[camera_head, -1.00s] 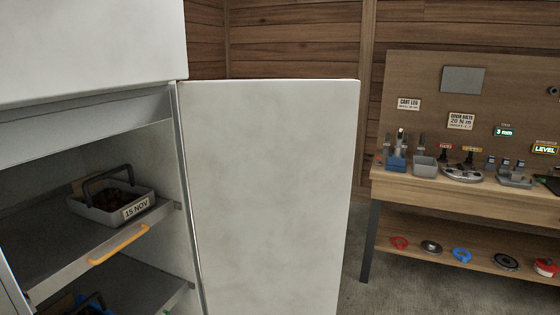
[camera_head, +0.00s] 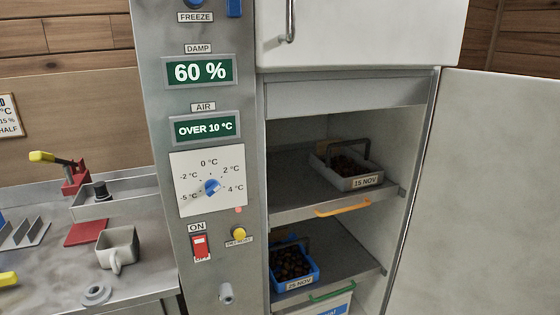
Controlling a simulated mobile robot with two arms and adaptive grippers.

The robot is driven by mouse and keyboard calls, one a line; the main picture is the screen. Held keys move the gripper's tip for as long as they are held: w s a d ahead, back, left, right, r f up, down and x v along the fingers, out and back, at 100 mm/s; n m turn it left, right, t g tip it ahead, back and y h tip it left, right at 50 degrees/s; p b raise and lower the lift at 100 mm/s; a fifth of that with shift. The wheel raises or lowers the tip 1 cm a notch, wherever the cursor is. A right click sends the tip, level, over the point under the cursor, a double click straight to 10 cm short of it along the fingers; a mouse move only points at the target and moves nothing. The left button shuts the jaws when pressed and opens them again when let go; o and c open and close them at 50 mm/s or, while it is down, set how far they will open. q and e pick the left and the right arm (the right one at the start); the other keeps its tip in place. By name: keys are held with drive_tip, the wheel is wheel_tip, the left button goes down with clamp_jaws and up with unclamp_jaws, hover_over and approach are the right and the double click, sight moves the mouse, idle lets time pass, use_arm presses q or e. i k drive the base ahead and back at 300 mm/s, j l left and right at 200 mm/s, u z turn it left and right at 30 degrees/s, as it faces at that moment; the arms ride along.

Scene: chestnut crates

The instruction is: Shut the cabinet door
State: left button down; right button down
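The white cabinet door (camera_head: 480,190) stands wide open, swung out to the right of the cabinet opening. The cabinet (camera_head: 352,95) shows its inside, with a grey crate (camera_head: 362,184) of chestnuts labelled 15 NOV on the upper shelf. A blue crate (camera_head: 305,283) of chestnuts labelled 25 NOV sits on the lower shelf. The upper shelf has an orange handle (camera_head: 344,208) and the lower one a green handle (camera_head: 332,291). The door's right part is cut off by the picture edge. Neither of my grippers is in view.
A grey control panel (camera_head: 255,205) with displays, a dial and switches stands left of the opening. Further left, a metal worktop (camera_head: 145,278) holds a grey mug (camera_head: 117,248). A closed white upper door (camera_head: 370,45) is above the opening.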

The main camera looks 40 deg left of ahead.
sight(483, 236)
drive_tip(key=u, duration=1.05)
drive_tip(key=l, duration=0.5)
drive_tip(key=i+l+z, duration=0.1)
drive_tip(key=l, duration=0.45)
drive_tip(key=i+l, duration=0.1)
drive_tip(key=l, duration=0.4)
drive_tip(key=l+z, duration=0.1)
drive_tip(key=l, duration=0.4)
drive_tip(key=i, duration=0.05)
